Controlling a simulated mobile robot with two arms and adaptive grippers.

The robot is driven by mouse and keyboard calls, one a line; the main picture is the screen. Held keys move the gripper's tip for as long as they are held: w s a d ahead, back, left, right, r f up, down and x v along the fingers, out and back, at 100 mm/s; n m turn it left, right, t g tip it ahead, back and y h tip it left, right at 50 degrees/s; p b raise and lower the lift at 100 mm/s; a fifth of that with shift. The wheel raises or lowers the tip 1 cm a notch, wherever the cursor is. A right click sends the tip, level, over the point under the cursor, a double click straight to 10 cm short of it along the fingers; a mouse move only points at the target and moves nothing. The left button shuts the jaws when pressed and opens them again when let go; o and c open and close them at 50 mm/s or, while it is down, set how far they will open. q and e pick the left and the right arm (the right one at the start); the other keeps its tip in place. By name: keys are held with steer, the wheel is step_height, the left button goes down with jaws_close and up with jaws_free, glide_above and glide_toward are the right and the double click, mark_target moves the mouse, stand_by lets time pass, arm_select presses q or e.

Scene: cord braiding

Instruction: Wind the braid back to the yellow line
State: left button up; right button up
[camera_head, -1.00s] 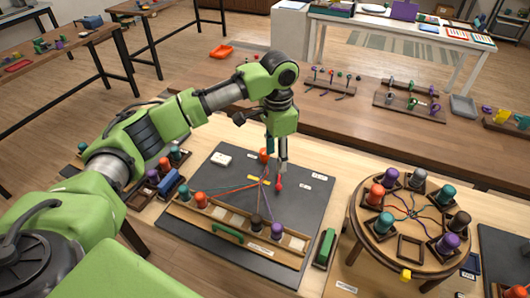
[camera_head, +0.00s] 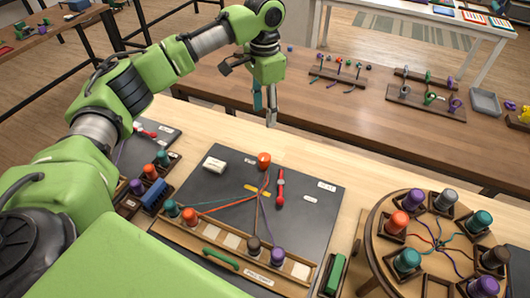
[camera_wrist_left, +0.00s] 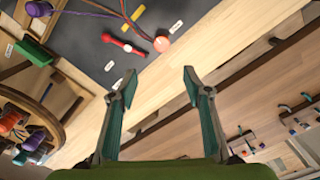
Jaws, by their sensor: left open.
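The dark braiding board (camera_head: 300,205) lies on the light wood table. An orange peg (camera_head: 264,161) stands at its far edge, and cords fan from near it to bobbins at the near rail. The bobbins are teal (camera_head: 171,208), orange (camera_head: 190,216), dark brown (camera_head: 254,245) and purple (camera_head: 277,256). A short yellow line (camera_head: 254,189) lies by the cords, partly crossed by them. A red handled tool (camera_head: 281,188) lies right of the cords. My left gripper (camera_head: 266,110) is raised beyond the board, open and empty; its spread fingers show in the left wrist view (camera_wrist_left: 155,95).
A round stand (camera_head: 378,225) with several bobbins is at the right. A green block (camera_head: 336,273) lies between it and the board. A white block (camera_head: 214,164) sits on the board's far left. Racks of small tools (camera_head: 343,78) stand on the brown table behind.

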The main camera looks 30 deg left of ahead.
arm_select(q)
steer(key=b, duration=0.6)
glide_above(264, 157)
step_height(264, 157, down, 7)
step_height(264, 157, down, 14)
steer(key=shift+w+r+p, duration=0.15)
steer(key=shift+r+p, duration=0.1)
steer(key=shift+p, duration=0.45)
steer(key=c, duration=1.1)
